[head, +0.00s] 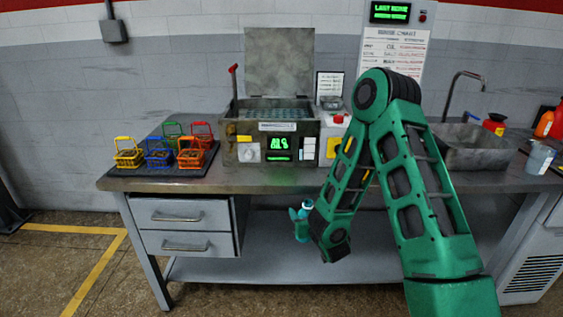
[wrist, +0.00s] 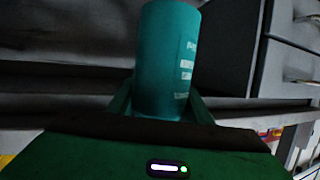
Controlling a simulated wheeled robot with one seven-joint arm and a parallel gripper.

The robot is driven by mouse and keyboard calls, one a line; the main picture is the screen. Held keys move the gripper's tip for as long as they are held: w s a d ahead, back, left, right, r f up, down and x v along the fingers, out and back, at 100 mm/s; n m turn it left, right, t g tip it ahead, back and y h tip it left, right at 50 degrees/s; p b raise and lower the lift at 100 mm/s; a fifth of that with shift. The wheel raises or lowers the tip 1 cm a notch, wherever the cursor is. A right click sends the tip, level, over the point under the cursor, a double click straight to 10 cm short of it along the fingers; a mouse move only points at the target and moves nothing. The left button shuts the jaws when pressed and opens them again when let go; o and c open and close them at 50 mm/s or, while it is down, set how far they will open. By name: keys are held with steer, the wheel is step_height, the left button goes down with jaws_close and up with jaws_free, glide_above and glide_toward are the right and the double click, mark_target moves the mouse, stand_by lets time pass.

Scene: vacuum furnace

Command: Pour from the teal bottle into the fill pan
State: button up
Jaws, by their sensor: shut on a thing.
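The teal bottle (wrist: 166,60) fills the middle of the wrist view, with a pale label on its right side. My gripper (wrist: 160,103) is shut on it, one green finger on each side. In the head view the bottle (head: 301,214) shows small, with a pale top, held in front of the bench and below its top edge. It looks roughly upright, slightly tilted. A small grey pan-like dish (head: 331,102) sits on the unit right of the furnace; I cannot tell for sure that it is the fill pan. The bottle is well apart from it.
The furnace (head: 278,137) stands on the bench with its lid raised. Coloured baskets (head: 158,158) sit on a dark mat at left. A sink (head: 478,146) and more containers are at right. The bench edge (head: 270,185) lies above my gripper.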

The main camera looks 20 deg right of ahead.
steer(key=shift+w+d+r+h, duration=0.1)
steer(key=shift+d+h, duration=0.05)
steer(key=shift+d, duration=0.35)
steer(key=shift+d+r+h, duration=0.1)
steer(key=shift+d+h, duration=0.05)
steer(key=shift+d, duration=0.35)
steer(key=shift+r, duration=0.1)
